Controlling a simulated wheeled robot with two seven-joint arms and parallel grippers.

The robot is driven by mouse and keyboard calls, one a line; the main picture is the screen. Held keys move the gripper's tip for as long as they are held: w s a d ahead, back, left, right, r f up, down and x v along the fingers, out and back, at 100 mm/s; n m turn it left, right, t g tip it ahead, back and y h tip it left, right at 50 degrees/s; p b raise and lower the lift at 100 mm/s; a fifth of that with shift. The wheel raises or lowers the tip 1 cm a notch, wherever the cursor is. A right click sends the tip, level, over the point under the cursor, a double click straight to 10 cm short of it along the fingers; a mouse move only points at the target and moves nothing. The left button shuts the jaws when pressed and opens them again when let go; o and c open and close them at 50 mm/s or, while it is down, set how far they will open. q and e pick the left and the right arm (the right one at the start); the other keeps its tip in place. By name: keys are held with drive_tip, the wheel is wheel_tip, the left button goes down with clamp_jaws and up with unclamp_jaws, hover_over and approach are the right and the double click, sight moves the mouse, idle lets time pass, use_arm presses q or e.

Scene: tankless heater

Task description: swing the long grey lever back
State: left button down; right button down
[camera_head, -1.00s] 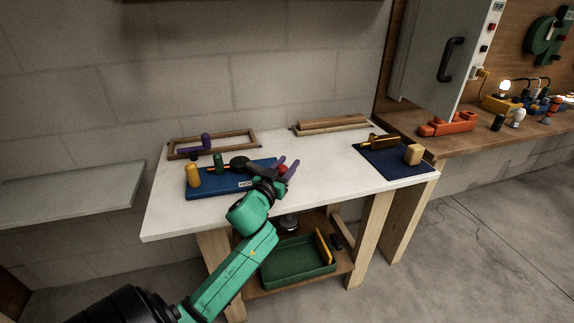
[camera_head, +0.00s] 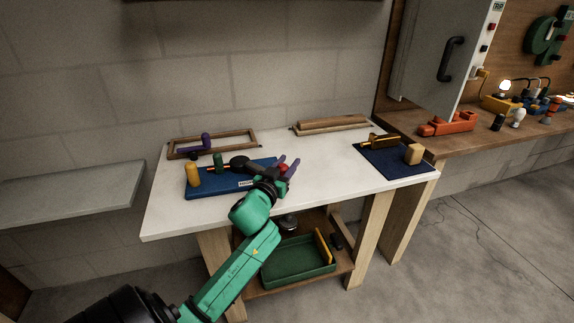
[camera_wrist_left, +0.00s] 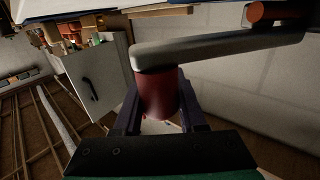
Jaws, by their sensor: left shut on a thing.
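The long grey lever (camera_wrist_left: 220,45) runs across the top of the left wrist view, from an orange-brown pivot (camera_wrist_left: 268,12) at the upper right to a dark red grip (camera_wrist_left: 158,95) at its near end. My left gripper (camera_wrist_left: 160,112) has one finger on each side of the red grip and is shut on it. In the head view my left gripper (camera_head: 287,169) is at the right end of the blue board (camera_head: 222,188), with a bit of red between its purple fingers. The arm hides most of the lever there. My right gripper is not in view.
A yellow post (camera_head: 193,175), a green post (camera_head: 218,162) and a black round part (camera_head: 239,162) stand on the blue board. A wooden frame (camera_head: 253,137) with a purple piece lies behind. A dark blue mat (camera_head: 398,167) lies right. The white tabletop between is clear.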

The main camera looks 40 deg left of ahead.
use_arm(q)
drive_tip(key=w+n+y+b, duration=0.1)
drive_tip(key=w+g+y+b, duration=0.1)
drive_tip(key=b, duration=0.1)
drive_tip(key=w+a+n+y+b, duration=0.1)
drive_tip(key=shift+w+f+n+g+y, duration=0.3)
drive_tip(key=shift+w+f+y, duration=0.05)
drive_tip(key=shift+w+y, duration=0.05)
drive_tip(key=shift+w+a+r+y+b, duration=0.1)
drive_tip(key=shift+w+r+y+b, duration=0.2)
drive_tip(key=shift+b, duration=0.15)
drive_tip(key=shift+c, duration=2.3)
unclamp_jaws()
